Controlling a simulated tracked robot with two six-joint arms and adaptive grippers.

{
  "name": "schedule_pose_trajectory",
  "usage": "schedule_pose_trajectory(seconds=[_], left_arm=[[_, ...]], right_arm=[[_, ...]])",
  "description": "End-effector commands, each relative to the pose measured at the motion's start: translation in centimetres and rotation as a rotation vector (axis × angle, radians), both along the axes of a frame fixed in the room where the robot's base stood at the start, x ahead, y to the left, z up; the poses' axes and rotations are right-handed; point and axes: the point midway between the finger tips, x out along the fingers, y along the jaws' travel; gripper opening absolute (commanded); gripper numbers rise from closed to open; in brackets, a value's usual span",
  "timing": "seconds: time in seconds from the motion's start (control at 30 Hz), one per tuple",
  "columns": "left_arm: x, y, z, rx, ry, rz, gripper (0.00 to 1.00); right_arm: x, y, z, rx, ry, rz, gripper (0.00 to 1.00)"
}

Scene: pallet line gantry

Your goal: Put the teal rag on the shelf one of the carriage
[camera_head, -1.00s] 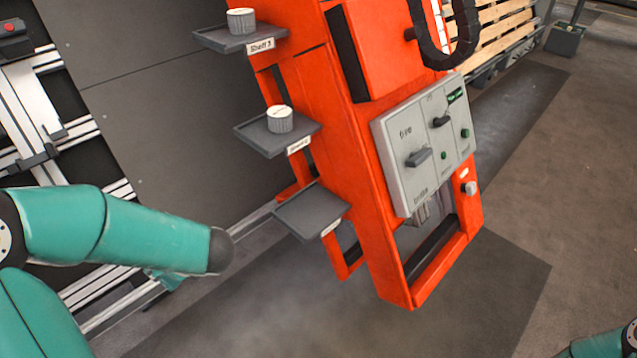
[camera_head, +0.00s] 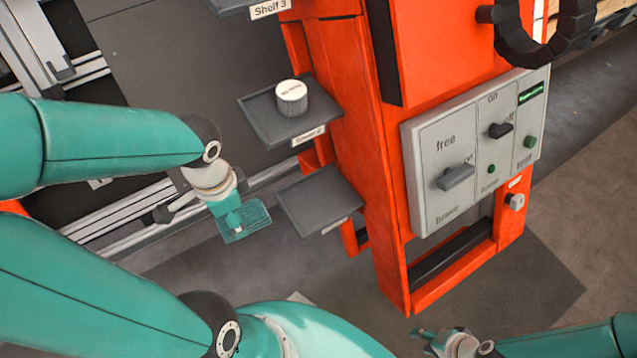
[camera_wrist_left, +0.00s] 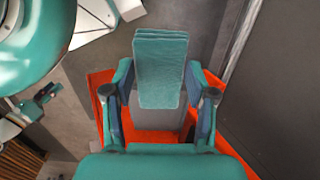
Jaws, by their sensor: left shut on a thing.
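The folded teal rag (camera_head: 246,221) is held in my left gripper (camera_head: 232,210), just left of the lowest shelf and apart from it in the head view. In the left wrist view, the rag (camera_wrist_left: 160,70) sits between the two fingers of the left gripper (camera_wrist_left: 160,100). The orange carriage (camera_head: 360,150) carries dark shelves on its left side. The lowest shelf (camera_head: 318,198) is empty; its label is too slanted to read. My right gripper (camera_head: 438,341) is low in the head view, near the bottom edge, with its finger gap unclear.
The shelf above (camera_head: 262,118), labelled Shelf 2, holds a grey round tin (camera_head: 291,98) with a white top. Shelf 3 (camera_head: 232,4) is cut off at the top. A grey control panel (camera_head: 470,150) with switches is on the carriage front. Open floor lies below the lowest shelf.

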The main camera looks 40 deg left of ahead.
Motion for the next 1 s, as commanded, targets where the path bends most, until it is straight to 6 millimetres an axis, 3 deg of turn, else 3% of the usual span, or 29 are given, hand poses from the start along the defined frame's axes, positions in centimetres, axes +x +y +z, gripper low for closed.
schedule_pose_trajectory(seconds=[0.07, 0.1, 0.2, 0.7, 1.0], left_arm=[[1.0, -0.7, 0.7, -0.005, 0.008, -0.005, 0.29], [2.2, -1.0, 0.0, -0.003, 0.003, -0.005, 0.29], [4.7, -2.0, -0.1, -0.003, 0.001, -0.001, 0.29], [15.9, -6.6, -0.1, -0.001, 0.003, 0.010, 0.29], [16.0, -6.6, -2.5, 0.000, 0.004, 0.013, 0.29]], right_arm=[[0.0, 0.0, 2.0, 0.000, 0.000, 0.000, 0.40], [0.0, 0.0, 1.0, 0.000, -0.001, 0.001, 0.40], [0.0, 0.0, 0.7, 0.000, 0.000, 0.000, 0.40], [0.0, 0.0, 0.2, 0.000, -0.001, 0.000, 0.40], [0.0, 0.0, -0.7, 0.000, -0.001, 0.000, 0.40]])
